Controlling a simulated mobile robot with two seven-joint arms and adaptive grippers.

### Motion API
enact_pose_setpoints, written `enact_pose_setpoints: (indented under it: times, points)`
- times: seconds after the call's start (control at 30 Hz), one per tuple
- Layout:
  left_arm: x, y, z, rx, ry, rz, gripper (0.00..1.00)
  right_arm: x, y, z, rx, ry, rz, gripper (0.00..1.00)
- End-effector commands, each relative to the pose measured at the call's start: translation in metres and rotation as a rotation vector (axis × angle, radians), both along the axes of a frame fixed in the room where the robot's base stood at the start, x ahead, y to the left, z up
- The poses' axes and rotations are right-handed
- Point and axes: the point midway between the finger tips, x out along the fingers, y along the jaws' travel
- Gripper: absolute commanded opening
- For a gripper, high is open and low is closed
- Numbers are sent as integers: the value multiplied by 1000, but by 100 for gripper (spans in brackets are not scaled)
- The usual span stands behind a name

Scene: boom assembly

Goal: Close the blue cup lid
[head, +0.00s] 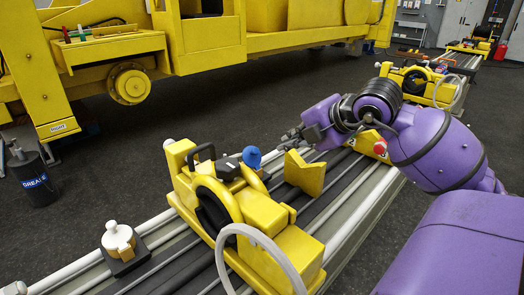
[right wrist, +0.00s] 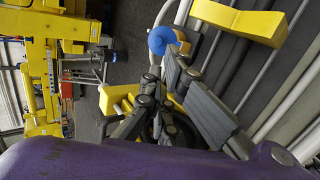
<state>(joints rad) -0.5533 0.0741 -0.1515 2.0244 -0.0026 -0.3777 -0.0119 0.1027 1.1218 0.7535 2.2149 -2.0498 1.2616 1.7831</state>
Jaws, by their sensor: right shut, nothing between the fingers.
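In the right wrist view the blue lid (right wrist: 161,38) shows just beyond the gripper's fingers. My right gripper (head: 288,136) is shut and empty, above and to the right of the lid in the head view. It looks apart from the lid there. The dark fingers also show in the right wrist view (right wrist: 160,75). My left gripper is not in view.
A yellow V-shaped block (head: 305,172) stands right of the lid, close below my right gripper. A black clamp handle (head: 201,154) is left of the lid. A white-capped part (head: 118,240) sits on the rails. Dark floor (head: 210,100) behind is clear.

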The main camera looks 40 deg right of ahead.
Motion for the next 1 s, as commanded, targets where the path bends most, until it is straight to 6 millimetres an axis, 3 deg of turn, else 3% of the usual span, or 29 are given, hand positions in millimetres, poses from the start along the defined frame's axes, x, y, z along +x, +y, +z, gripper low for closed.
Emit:
enact_pose_setpoints:
  times: [0.27, 0.7, 1.0]
  points:
    - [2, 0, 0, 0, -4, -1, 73, 14, 0, -9, 64, -4, -47, 0]
    - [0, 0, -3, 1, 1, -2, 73, 85, -1, -64, 62, -3, -46, 0]
    - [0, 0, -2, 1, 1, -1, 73, 110, -1, -84, 63, -4, -45, 0]
